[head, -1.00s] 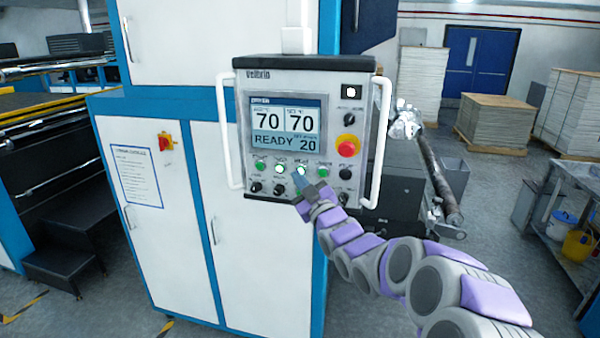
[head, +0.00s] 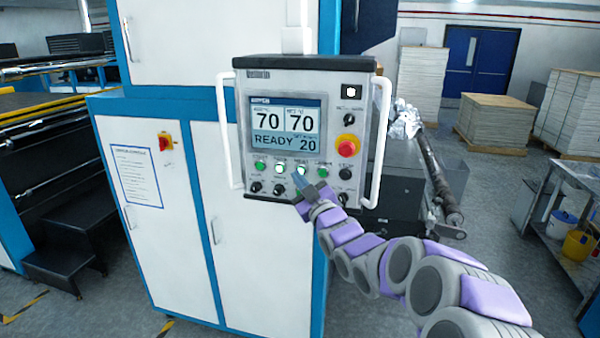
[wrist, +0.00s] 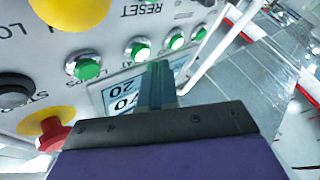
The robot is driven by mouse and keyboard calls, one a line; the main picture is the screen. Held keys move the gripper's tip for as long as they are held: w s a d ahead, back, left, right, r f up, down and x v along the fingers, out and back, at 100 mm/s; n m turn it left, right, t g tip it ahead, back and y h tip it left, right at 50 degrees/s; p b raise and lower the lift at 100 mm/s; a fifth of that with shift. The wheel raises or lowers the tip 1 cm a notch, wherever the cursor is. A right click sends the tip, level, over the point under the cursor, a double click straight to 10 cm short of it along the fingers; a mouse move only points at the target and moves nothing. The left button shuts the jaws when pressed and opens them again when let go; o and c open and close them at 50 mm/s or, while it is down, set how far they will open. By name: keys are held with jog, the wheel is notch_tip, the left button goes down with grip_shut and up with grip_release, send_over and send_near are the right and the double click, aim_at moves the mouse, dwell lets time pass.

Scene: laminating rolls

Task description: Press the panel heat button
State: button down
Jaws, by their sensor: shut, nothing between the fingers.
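The control panel (head: 245,140) hangs on the front of a white and blue machine. Its screen (head: 290,125) reads 70, 70, READY and 20. Below it is a row of green buttons; the two middle ones, a second button (head: 280,169) and a third button (head: 302,170), glow whitish. Their small labels are too blurred to tell which is heat. My gripper (head: 299,181) is shut and empty, its tips at the third button. In the wrist view, the panel is upside down, and my gripper (wrist: 160,68) points between the third button (wrist: 138,49) and second button (wrist: 174,41). Contact cannot be told.
A red emergency stop (head: 347,145) sits right of the screen; it also shows in the wrist view (wrist: 53,136). Black knobs (head: 279,189) line the row below the green buttons. White handles (head: 378,140) stand out at both panel sides.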

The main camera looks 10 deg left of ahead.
dwell(0.3)
jog(key=shift+w+d+r, duration=0.1)
jog(key=shift+w, duration=0.25)
jog(key=shift+w+p, duration=0.4)
dwell(0.7)
jog(key=shift+s, duration=0.1)
dwell(0.3)
jog(key=shift+s+b, duration=0.7)
